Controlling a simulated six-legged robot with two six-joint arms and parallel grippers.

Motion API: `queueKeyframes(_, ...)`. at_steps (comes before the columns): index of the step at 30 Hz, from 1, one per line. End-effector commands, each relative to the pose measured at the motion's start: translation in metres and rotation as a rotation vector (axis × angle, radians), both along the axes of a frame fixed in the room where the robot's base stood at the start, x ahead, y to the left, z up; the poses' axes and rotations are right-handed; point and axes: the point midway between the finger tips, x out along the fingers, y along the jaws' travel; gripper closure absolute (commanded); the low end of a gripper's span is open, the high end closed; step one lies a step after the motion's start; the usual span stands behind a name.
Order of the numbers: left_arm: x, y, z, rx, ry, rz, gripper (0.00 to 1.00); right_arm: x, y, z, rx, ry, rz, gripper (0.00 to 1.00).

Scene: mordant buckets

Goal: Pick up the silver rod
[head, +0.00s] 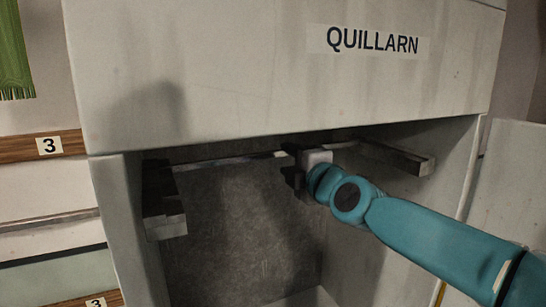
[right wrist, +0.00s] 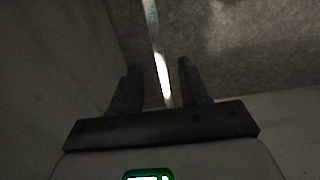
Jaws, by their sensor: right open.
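The silver rod (head: 228,160) lies level across the upper part of an open cabinet bay, running between a left bracket (head: 165,212) and a right bracket (head: 410,160). My right gripper (head: 291,168) is at the rod near its middle, with its arm coming in from the right. In the right wrist view the rod (right wrist: 155,40) runs between the two spread fingers of the right gripper (right wrist: 158,85), with gaps on both sides. The gripper is open; I cannot tell how deep the rod sits between the fingers. My left gripper is not in view.
The pale cabinet (head: 280,65) carries a QUILLARN label (head: 373,40) above the opening. Its side walls and upper front panel bound the bay. The space below the rod is clear. Shelf boards marked 3 (head: 49,145) and a green cloth (head: 13,50) are at left.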

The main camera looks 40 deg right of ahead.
Motion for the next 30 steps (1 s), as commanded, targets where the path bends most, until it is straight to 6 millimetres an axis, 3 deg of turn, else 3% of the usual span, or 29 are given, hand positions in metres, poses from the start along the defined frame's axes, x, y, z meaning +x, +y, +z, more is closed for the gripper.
queueKeyframes(3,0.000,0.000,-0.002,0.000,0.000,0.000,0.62,0.020,-0.005,0.000,0.000,0.000,0.002,0.55)
queueKeyframes(9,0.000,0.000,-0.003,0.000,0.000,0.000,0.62,0.037,-0.009,-0.001,0.000,0.000,0.004,0.55)
queueKeyframes(18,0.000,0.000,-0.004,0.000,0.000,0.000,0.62,0.081,-0.020,-0.003,0.000,0.000,0.006,0.55)
queueKeyframes(26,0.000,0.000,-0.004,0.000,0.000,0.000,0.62,0.084,-0.021,-0.003,-0.001,-0.002,0.006,0.55)
queueKeyframes(27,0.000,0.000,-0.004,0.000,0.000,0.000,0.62,0.084,-0.021,-0.003,-0.001,-0.002,0.006,0.62)
queueKeyframes(30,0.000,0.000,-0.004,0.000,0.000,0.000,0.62,0.084,-0.021,-0.003,0.000,-0.001,0.006,0.94)
